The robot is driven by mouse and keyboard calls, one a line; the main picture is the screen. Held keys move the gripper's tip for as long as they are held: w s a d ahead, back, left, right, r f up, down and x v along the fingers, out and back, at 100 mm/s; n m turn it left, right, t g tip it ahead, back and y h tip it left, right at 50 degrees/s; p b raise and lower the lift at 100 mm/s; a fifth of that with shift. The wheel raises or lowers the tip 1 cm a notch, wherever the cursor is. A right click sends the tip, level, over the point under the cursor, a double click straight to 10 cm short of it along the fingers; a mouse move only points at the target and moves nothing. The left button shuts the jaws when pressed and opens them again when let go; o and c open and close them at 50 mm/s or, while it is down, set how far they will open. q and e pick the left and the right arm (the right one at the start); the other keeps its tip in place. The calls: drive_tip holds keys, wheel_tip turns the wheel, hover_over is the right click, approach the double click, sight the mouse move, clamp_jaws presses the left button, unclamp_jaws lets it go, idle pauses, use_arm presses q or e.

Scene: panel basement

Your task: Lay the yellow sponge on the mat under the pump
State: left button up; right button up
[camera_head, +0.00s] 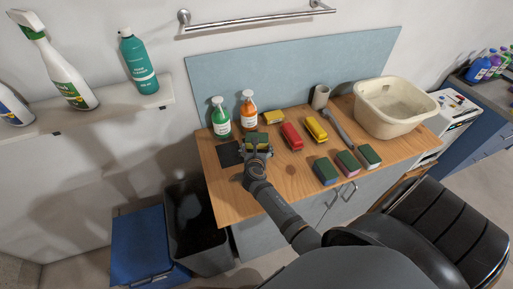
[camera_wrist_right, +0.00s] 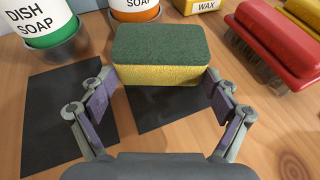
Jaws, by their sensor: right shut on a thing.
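The yellow sponge (camera_wrist_right: 157,72) with a green top is between the fingers of my right gripper (camera_wrist_right: 160,80), which is shut on it. It lies level over the far part of a dark mat (camera_wrist_right: 170,109), in front of the orange pump bottle (camera_head: 249,108); I cannot tell whether it touches the mat. A second dark mat (camera_wrist_right: 58,120) lies to the left, in front of the green pump bottle (camera_head: 221,118) labelled dish soap. In the head view the sponge (camera_head: 256,137) is partly hidden by my right gripper (camera_head: 257,145). My left gripper is not in view.
A yellow wax box (camera_head: 273,118), a red brush (camera_head: 292,137) and a yellow brush (camera_head: 316,129) stand to the right. Several more sponge-like blocks (camera_head: 326,172) line the front edge. A cream basin (camera_head: 394,108) is at the right. Bare wood lies right of the gripper.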

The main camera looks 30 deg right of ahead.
drive_tip(key=shift+f, duration=0.25)
drive_tip(key=o, duration=0.6)
drive_tip(key=shift+c, duration=0.2)
drive_tip(key=shift+s+a, duration=0.1)
drive_tip(key=v, duration=0.7)
drive_tip(key=shift+s+a+r, duration=0.1)
drive_tip(key=shift+s, duration=0.05)
